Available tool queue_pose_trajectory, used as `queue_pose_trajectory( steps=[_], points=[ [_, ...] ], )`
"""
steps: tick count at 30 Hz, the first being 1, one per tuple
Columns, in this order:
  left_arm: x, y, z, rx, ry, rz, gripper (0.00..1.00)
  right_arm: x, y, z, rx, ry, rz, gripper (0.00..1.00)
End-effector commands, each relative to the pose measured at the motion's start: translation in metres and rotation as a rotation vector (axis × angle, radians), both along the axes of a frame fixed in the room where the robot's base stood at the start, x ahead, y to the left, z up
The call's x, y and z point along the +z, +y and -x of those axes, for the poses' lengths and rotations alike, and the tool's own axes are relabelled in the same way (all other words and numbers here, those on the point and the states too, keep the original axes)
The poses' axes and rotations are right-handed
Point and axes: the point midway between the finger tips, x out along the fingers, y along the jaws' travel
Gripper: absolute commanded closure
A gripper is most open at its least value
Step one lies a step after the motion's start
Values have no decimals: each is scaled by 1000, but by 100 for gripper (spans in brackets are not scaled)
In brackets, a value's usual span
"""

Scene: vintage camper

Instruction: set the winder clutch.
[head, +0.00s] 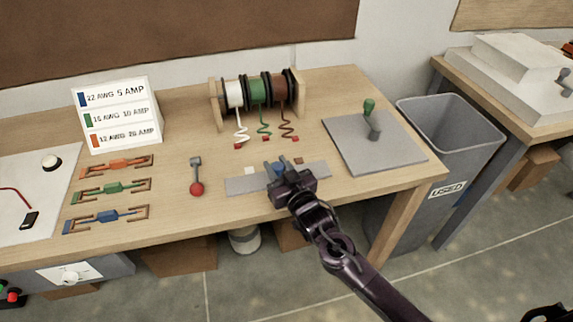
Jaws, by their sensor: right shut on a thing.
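My right gripper (277,168) reaches in from the lower right. The gripper hides part of the strip. A short lever with a red ball (196,189) stands left of the strip. A grey plate (352,151) to the right carries a crank with a green knob (369,106). No label shows which of these is the winder clutch. My left gripper is not in view.
A rack holds white, green and brown wire spools (259,90) behind the strip. A wire gauge sign (117,116) stands left, behind orange, green and blue fuse-like pieces (112,188). A grey bin marked USED (447,165) stands right of the bench (160,205).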

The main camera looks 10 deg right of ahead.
Motion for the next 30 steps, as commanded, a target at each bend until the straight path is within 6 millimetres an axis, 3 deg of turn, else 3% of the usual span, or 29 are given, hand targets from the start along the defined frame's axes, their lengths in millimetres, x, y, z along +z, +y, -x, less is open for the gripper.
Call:
queue_pose_trajectory(
  steps=[4,5,9,20,30],
  points=[
    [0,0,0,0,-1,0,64,0,-1,0,-1,1,1,100],
    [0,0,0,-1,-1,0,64,0,-1,0,-1,1,1,67],
    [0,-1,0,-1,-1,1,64,0,-1,0,-2,0,1,50],
    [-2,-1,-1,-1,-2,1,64,-2,-3,7,-2,1,0,50],
    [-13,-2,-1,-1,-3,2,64,-3,-17,59,-1,2,1,50]
  ],
)
